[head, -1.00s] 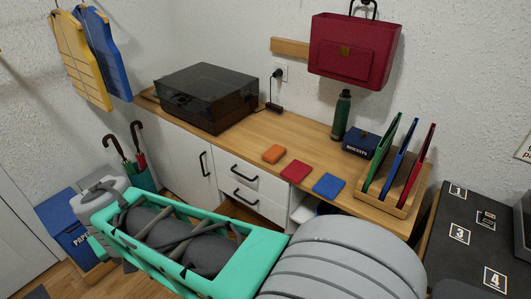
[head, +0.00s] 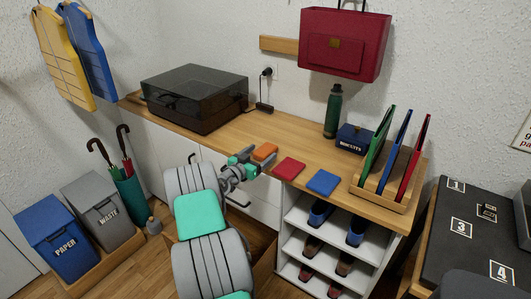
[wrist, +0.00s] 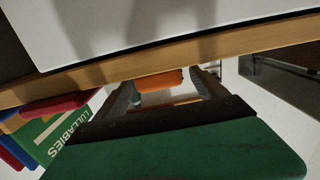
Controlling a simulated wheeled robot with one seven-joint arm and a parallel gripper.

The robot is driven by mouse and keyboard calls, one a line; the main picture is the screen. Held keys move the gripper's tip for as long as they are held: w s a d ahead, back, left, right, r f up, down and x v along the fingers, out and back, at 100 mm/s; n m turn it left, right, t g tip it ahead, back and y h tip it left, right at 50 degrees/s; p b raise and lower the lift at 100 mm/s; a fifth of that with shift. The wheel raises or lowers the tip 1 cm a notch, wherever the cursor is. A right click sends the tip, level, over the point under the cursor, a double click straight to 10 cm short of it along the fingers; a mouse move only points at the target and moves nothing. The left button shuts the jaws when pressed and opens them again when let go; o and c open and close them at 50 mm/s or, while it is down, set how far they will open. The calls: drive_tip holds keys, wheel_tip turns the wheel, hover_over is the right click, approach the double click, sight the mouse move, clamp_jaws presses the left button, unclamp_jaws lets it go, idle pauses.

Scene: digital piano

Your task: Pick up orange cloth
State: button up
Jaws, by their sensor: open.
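The orange cloth (head: 264,152) is a small folded square on the wooden counter, at its front edge. It also shows in the wrist view (wrist: 160,80), where it appears framed between my two fingers. My gripper (head: 250,164) is at the counter's front edge, just left of and slightly below the cloth. In the wrist view my gripper (wrist: 166,90) is open, with a finger on either side of the orange cloth. I cannot tell whether the fingers touch it. The red cloth (head: 289,169) and the blue cloth (head: 322,182) lie to its right.
The counter (head: 229,137) carries a dark-lidded turntable (head: 194,99) at left, a green bottle (head: 333,111), a dark blue box (head: 355,139) and a rack (head: 378,199) of upright folders at right. Open shoe shelves (head: 318,240) stand below. Bins and an umbrella stand (head: 129,187) are at left.

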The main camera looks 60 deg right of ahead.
sight(268, 146)
drive_tip(key=d, duration=0.3)
drive_tip(key=shift+s+d, duration=0.3)
drive_tip(key=shift+d, duration=0.05)
drive_tip(key=c, duration=1.6)
drive_tip(key=shift+o, duration=0.2)
drive_tip(key=shift+r, duration=0.15)
